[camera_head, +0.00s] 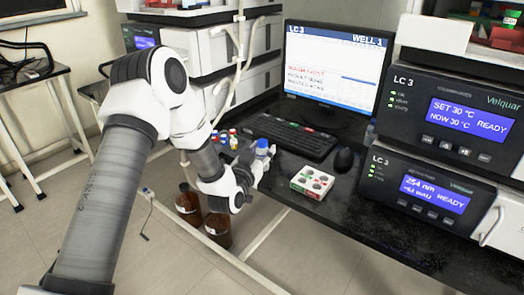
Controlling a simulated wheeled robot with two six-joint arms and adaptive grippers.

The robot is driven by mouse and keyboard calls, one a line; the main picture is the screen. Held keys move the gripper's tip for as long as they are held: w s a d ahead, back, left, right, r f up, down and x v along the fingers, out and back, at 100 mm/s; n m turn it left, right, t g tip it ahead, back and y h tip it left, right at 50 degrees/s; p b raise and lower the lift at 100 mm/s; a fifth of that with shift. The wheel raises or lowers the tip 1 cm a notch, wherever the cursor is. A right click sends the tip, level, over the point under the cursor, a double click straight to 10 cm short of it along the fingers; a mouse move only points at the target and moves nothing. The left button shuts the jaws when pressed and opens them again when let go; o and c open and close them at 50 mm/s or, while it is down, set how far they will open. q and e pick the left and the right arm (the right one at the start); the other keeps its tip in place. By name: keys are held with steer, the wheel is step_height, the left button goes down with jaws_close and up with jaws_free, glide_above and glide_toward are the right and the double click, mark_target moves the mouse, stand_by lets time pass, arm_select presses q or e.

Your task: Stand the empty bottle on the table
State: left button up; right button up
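A small bottle with a blue cap (262,144) shows at the near edge of the black table (330,213), just beyond my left gripper. Its body is mostly hidden by the fingers, so I cannot tell whether it is empty or touches the table. My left gripper (264,165) is at this bottle, its fingers pointing up and right. The fingers overlap the bottle in the picture, and their closure is too small to make out. My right gripper is out of view.
Several small capped vials (226,136) stand behind the gripper. A keyboard (292,135), mouse (344,160) and stacked instruments (428,188) take up the table. Brown bottles (217,228) stand below. The front right tabletop is clear.

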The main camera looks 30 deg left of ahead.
arm_select(q)
steer(key=shift+o, duration=1)
